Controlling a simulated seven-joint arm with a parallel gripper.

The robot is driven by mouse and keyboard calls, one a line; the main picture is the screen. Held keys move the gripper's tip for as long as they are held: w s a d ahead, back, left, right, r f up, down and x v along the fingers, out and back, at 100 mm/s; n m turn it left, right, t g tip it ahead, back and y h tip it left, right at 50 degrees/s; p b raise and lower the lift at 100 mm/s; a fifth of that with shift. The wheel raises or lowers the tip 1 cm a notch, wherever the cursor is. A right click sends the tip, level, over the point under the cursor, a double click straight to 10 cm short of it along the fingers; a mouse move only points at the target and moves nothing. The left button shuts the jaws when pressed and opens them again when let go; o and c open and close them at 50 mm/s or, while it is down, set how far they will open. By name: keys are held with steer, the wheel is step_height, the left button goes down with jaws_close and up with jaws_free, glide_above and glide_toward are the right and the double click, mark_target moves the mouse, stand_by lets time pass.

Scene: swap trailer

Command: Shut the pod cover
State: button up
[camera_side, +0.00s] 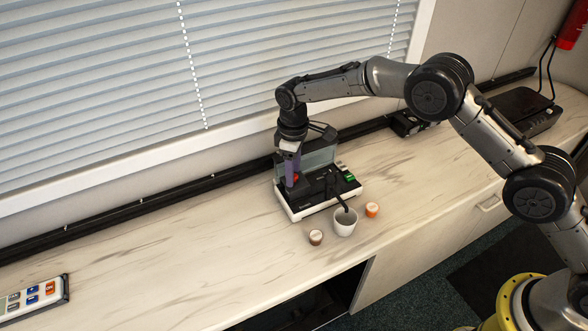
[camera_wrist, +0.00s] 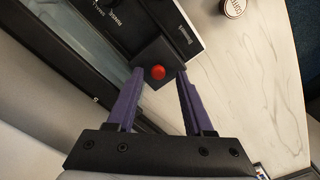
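A black and white coffee machine (camera_side: 318,195) stands on the counter, with a grey see-through panel (camera_side: 320,156) upright along its back. A dark block with a red knob (camera_wrist: 158,72) sits at one end of the machine; the red also shows in the side view (camera_side: 295,178). I cannot tell for certain which of these parts is the pod cover. My gripper (camera_side: 290,184) points down over the machine's left end. In the wrist view, its purple fingers (camera_wrist: 160,70) are apart, with the red knob showing between their tips. I cannot tell whether they touch the block.
A white cup (camera_side: 346,222) stands at the machine's front under a dark spout. A brown-sided pod (camera_side: 316,237) and an orange pod (camera_side: 372,209) stand beside it. A blind and a dark rail run behind. A remote-like panel (camera_side: 34,299) lies far left; the counter between is clear.

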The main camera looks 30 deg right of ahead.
step_height(320, 180, up, 14)
stand_by(0.6)
steer(key=shift+f, duration=0.1)
steer(key=d+r+t, duration=0.1)
steer(key=d+r, duration=0.2)
steer(key=r, duration=0.4)
steer(key=s+d+r+m+t, duration=0.2)
steer(key=s+d+r, duration=0.4)
steer(key=r, duration=0.2)
steer(key=s+d+r+m+t, duration=0.1)
steer(key=s+d+r, duration=0.55)
steer(key=r, duration=0.25)
steer(key=s+d+m+t, duration=0.15)
steer(key=s+d, duration=0.25)
steer(key=s, duration=0.6)
steer(key=s+d+f+m, duration=0.2)
steer(key=s+f+m, duration=0.2)
steer(key=s+f, duration=0.9)
steer(key=s, duration=0.3)
steer(key=shift+d, duration=0.35)
